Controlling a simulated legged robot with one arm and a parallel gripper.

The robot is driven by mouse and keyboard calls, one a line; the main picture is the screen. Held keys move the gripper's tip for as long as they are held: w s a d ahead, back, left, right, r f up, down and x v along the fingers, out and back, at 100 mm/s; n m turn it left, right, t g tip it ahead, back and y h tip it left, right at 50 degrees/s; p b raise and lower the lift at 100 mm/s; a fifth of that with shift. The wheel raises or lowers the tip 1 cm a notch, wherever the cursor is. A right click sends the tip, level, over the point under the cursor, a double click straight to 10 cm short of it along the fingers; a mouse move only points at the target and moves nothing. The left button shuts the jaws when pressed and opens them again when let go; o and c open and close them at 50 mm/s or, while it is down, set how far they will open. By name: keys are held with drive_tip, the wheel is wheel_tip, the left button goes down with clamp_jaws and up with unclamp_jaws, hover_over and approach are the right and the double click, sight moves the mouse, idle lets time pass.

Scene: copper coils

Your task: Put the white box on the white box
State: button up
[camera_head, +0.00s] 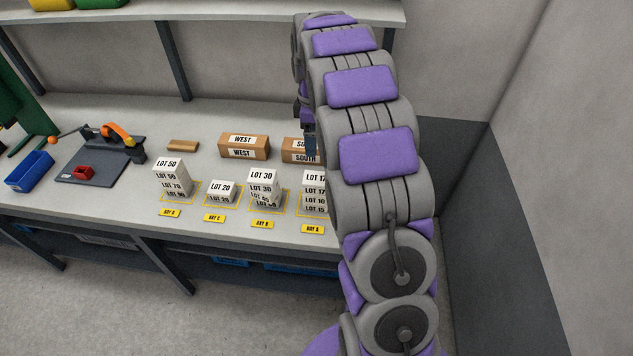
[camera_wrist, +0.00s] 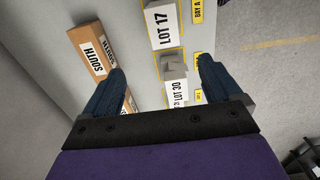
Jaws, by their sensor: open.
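Small white boxes stand in labelled stacks on the bench in the head view. The LOT 50 stack (camera_head: 172,180) is at the left, then the short LOT 20 stack (camera_head: 221,193), the LOT 30 stack (camera_head: 263,188) and the LOT 17 stack (camera_head: 314,192), partly hidden by my arm. In the wrist view, my gripper (camera_wrist: 162,66) is open with its dark blue fingers wide apart. The LOT 17 box (camera_wrist: 162,27) lies beyond the fingertips, and the LOT 30 box (camera_wrist: 177,92) shows between the fingers. No box is clearly held.
Brown WEST (camera_head: 243,148) and SOUTH boxes (camera_wrist: 88,52) stand behind the stacks. A plain brown block (camera_head: 183,146), a dark plate with an orange-handled clamp (camera_head: 118,135) and a blue bin (camera_head: 30,172) are to the left. A shelf overhangs the bench; a wall is at right.

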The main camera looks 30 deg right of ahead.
sight(317, 178)
wheel_tip(317, 178, down, 12)
drive_tip(key=shift+f+b, duration=0.15)
drive_tip(key=shift+b, duration=1)
drive_tip(key=f, duration=0.2)
drive_tip(key=s+f+b, duration=0.1)
drive_tip(key=f, duration=0.1)
drive_tip(key=shift+s+d+f, duration=0.1)
drive_tip(key=shift+d+f, duration=0.1)
drive_tip(key=shift+f+b, duration=0.3)
drive_tip(key=shift+f, duration=0.1)
drive_tip(key=c, duration=1.3)
drive_tip(key=shift+r, duration=0.15)
